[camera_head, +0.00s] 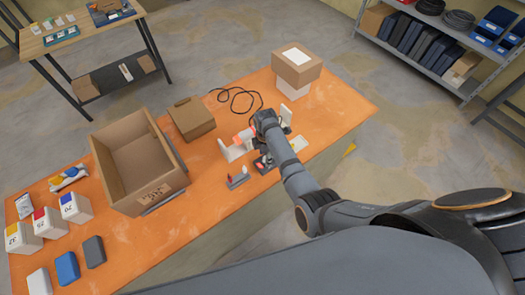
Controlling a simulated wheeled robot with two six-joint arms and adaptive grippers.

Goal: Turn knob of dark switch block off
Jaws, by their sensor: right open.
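A dark block with a red part on top (261,164) sits on the orange table, mostly hidden by my right arm; it looks like the dark switch block. The knob's position cannot be made out. A smaller grey block with a red piece and a white piece (238,180) stands just left of it. My right gripper (259,152) is open, pointing down close above the dark block. Whether it touches the knob cannot be told. My left gripper is not in view.
White bracket-like pieces (233,150) and a black cable (238,97) lie near the gripper. A small closed carton (191,118) and a large open carton (136,165) stand to the left. Stacked boxes (297,66) stand behind. The table (335,105) is clear at the right.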

